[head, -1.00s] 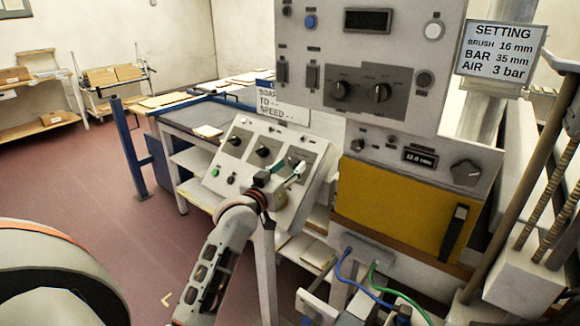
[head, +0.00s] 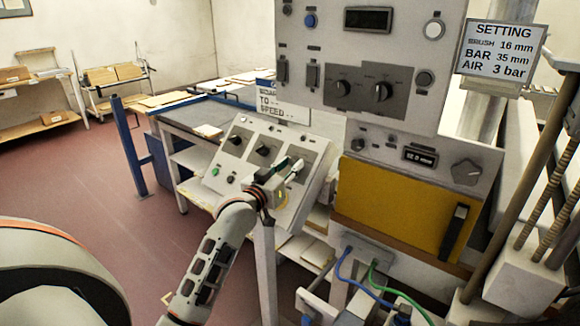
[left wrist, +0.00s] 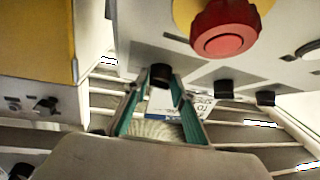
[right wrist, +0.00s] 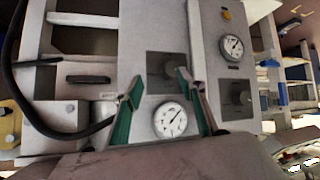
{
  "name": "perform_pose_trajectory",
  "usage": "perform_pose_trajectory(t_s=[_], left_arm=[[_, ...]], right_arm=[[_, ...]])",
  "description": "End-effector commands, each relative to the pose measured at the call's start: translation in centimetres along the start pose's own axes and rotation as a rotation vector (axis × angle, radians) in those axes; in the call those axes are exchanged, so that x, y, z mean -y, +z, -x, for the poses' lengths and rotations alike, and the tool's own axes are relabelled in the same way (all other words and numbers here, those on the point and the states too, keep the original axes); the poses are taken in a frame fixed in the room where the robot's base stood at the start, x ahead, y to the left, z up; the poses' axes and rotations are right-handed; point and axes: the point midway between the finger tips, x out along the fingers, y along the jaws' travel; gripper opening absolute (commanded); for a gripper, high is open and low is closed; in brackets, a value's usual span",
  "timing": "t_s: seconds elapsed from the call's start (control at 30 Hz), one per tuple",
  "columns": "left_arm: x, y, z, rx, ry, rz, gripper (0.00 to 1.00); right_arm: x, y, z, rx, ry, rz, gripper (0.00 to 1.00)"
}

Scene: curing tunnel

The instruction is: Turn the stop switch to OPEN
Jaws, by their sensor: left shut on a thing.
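The sloped grey console (head: 285,217) carries a row of black rotary switches. My left gripper (head: 288,168) is at the rightmost one in the head view. In the left wrist view that black switch (left wrist: 161,74) sits between the fingertips of the left gripper (left wrist: 160,82), which is shut on it. I cannot read its marks or tell which way it points. My right gripper (right wrist: 160,80) shows only in the right wrist view; its fingers are apart and empty, in front of a panel with a dial gauge (right wrist: 170,119).
A red mushroom button (left wrist: 224,32) on a yellow base stands close to the left gripper. The other switches (head: 264,151) are beside it. An upright panel (head: 430,75) with knobs and a yellow door (head: 390,205) stand to the right. Floor at left is clear.

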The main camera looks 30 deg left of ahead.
Motion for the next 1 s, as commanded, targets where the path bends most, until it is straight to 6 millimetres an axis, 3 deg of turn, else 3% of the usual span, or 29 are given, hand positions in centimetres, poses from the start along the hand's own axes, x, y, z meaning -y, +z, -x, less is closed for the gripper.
perform_pose_trajectory(t_s=[0.57,1.0], left_arm=[[0.8,0.1,0.0,-0.014,0.214,-0.219,0.03],[1.2,0.0,-0.2,-0.026,0.36,-0.359,0.03]], right_arm=[[0.6,-0.1,-0.4,-0.014,-0.007,-0.005,0.4],[1.6,-1.6,-0.9,-0.058,-0.026,0.0,0.4]])
